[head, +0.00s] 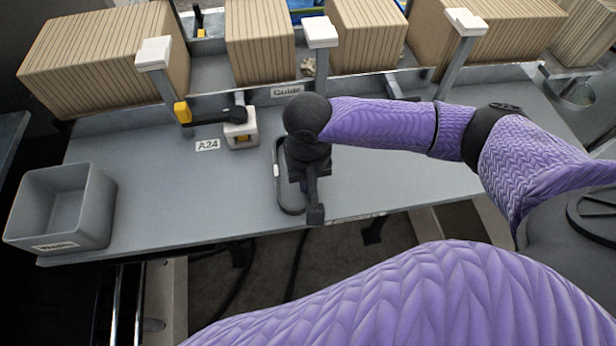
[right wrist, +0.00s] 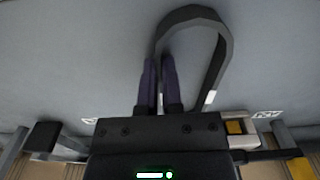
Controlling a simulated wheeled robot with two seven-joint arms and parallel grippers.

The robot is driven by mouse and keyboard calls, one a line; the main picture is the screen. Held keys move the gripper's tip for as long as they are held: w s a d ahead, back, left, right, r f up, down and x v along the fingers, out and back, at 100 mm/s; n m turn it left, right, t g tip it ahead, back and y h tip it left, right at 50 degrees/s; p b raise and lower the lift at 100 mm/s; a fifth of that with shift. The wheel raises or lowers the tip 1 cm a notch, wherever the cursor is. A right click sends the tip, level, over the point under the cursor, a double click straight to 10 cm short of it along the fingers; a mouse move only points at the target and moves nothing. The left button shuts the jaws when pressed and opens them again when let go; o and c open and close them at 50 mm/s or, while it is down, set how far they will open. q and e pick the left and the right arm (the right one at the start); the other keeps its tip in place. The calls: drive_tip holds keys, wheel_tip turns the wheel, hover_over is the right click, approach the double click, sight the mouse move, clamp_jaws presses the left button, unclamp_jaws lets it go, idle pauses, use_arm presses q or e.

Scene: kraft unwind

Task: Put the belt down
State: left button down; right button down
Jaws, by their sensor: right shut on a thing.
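The belt (head: 291,210) is a black narrow loop with a small white mark on its left side. It lies low over the grey table (head: 230,200), near the front edge, left of my right gripper. In the right wrist view the belt (right wrist: 228,50) rises from between the dark fingers as a rounded loop. My right gripper (head: 306,188) is shut on one side of it; the fingers also show in the wrist view (right wrist: 158,80). The hand hides part of the belt in the head view. I cannot tell whether the belt touches the table. My left gripper is out of view.
A grey bin (head: 97,205) stands at the table's left end. A black arm with a yellow end (head: 183,112) and a pale block (head: 241,137) stand behind, near the A24 label (head: 207,145). A guide rail and ribbed brown boxes (head: 259,40) line the back.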

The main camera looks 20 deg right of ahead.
drive_tip(key=c, duration=0.8)
unclamp_jaws()
